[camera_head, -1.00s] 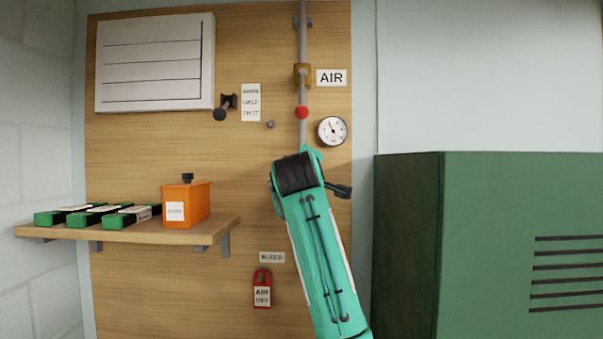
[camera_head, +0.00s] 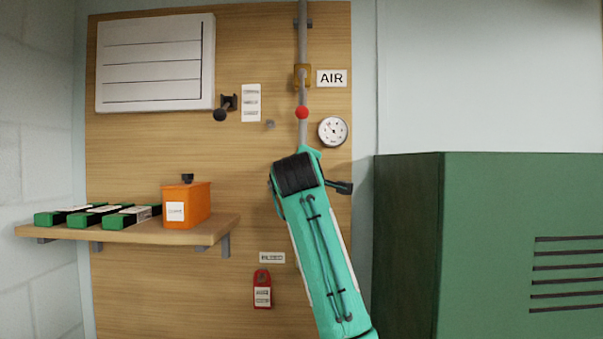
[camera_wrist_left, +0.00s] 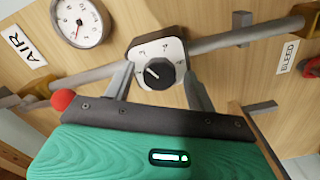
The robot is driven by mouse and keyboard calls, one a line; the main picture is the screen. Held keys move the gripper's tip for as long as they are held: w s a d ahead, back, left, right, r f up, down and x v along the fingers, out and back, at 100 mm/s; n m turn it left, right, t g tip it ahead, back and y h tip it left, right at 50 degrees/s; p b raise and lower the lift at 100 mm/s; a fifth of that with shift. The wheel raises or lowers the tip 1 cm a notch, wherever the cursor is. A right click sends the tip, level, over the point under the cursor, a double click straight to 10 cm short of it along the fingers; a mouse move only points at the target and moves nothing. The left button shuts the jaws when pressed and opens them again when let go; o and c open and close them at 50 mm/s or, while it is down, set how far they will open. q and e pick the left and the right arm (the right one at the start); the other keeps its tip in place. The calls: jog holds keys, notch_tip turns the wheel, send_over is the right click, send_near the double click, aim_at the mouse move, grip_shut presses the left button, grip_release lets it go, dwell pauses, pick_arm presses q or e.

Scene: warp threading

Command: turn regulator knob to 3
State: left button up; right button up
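The regulator has a white dial plate (camera_wrist_left: 174,47) with small printed figures, too small to read surely, and a round black knob (camera_wrist_left: 160,74). A white pointer line on the knob points up and left in the left wrist view. My left gripper (camera_wrist_left: 159,76) is open, with one grey finger on each side of the knob and gaps visible. In the head view, my teal left arm hides the regulator; its gripper fingers are hidden there. My right gripper is not in view.
A pressure gauge (camera_head: 332,131) and red ball (camera_head: 302,113) are close by on the vertical pipe (camera_head: 303,50). A shelf (camera_head: 150,232) holds an orange box (camera_head: 187,205) and green boxes at left. A green cabinet (camera_head: 520,200) stands at right. A red tag (camera_head: 262,290) hangs below.

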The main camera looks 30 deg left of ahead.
pick_arm(q)
jog(key=b+v, duration=0.6)
jog(key=v, duration=0.8)
jog(key=shift+a, duration=0.15)
jog(key=shift+f, duration=0.15)
